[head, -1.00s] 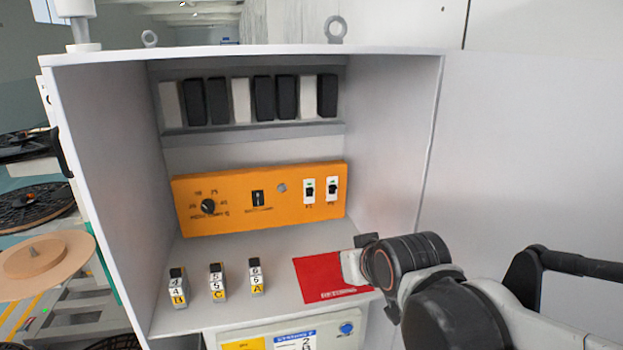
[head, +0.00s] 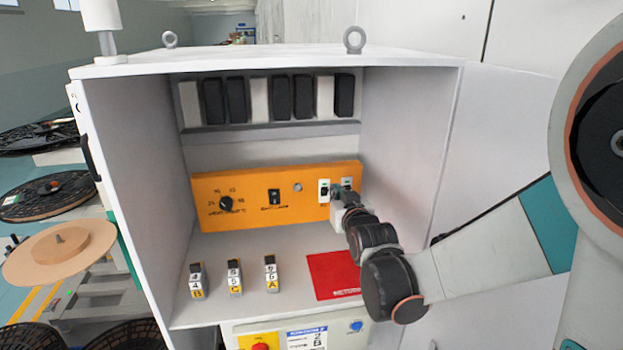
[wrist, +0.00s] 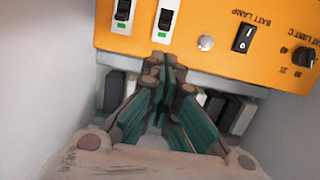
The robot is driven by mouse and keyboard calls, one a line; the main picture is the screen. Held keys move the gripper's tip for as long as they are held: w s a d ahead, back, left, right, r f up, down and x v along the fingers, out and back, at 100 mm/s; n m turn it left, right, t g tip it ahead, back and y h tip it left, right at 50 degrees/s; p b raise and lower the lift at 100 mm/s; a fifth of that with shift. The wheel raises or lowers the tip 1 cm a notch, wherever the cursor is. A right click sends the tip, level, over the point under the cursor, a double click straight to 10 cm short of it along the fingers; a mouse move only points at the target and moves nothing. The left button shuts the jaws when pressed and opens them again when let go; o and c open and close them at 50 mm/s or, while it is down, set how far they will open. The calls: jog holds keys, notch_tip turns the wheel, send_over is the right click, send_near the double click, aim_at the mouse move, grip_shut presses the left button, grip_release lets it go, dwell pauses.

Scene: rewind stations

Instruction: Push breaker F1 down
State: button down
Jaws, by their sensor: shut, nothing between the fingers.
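The orange panel (head: 232,188) carries two white breakers side by side at its right end. The left one (head: 324,190), which I take as F1, has a green mark and a dark lever; its label is too small to read. The wrist view is upside down, and there this breaker (wrist: 166,18) is the right one of the pair. My gripper (head: 340,194) is shut and empty, at the panel in front of the breakers. In the wrist view its fingertips (wrist: 163,58) lie at the green-marked end of this breaker; contact cannot be told. The other breaker (head: 347,184) is partly hidden by my gripper.
The panel also has a knob (head: 226,203) and a black rocker switch (head: 274,196). The cabinet walls (head: 410,150) close in on both sides. Several dark and light modules line the back above.

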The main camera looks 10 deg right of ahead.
aim_at(325, 191)
jog(key=shift+w, duration=0.25)
jog(key=w, duration=0.3)
jog(key=w+f+b, duration=0.1)
jog(key=w, duration=0.5)
jog(key=shift+w+f, duration=0.25)
jog(key=shift+w, duration=0.1)
